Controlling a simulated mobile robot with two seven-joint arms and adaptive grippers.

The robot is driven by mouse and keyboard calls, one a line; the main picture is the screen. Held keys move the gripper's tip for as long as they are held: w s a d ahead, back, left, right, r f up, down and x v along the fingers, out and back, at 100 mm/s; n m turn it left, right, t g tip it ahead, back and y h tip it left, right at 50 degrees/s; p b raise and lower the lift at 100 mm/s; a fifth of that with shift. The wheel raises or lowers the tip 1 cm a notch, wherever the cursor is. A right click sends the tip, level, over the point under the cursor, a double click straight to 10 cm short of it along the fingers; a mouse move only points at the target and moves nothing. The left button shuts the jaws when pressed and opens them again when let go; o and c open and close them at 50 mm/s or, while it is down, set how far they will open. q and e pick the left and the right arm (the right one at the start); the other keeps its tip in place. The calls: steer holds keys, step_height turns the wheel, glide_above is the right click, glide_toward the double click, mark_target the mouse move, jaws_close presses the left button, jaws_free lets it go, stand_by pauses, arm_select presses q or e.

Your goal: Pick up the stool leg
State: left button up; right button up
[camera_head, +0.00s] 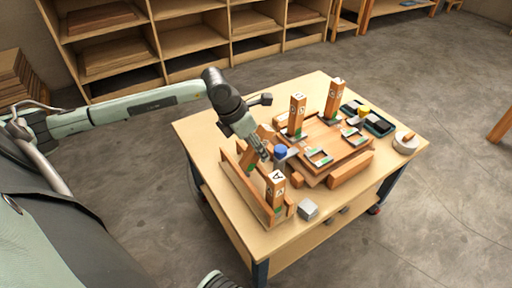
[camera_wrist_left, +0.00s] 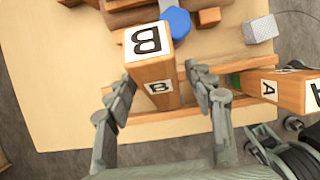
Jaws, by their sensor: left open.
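A wooden stool leg marked B (camera_wrist_left: 152,75) stands in a wooden rack (camera_wrist_left: 150,128) in the left wrist view. My left gripper (camera_wrist_left: 160,78) is open, with one finger on each side of this leg. Gaps show between the fingers and the wood. In the head view my left gripper (camera_head: 258,150) is over the rack and partly covers leg B. A second leg marked A (camera_head: 275,188) stands in the rack's near end; it also shows in the left wrist view (camera_wrist_left: 290,92). Two more legs (camera_head: 297,113) (camera_head: 333,98) stand upright on the stool seat (camera_head: 325,140).
A blue-topped item (camera_head: 280,152) is close beside my left gripper. A grey block (camera_head: 308,209) lies near the table's front edge. A dark tray (camera_head: 378,127) and a round pale item (camera_head: 406,143) are at the right. Shelves (camera_head: 185,40) stand behind the table (camera_head: 200,135).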

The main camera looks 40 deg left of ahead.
arm_select(q)
steer(key=shift+x, duration=1.5)
steer(key=shift+d, duration=0.1)
steer(key=shift+c, duration=0.3)
jaws_close()
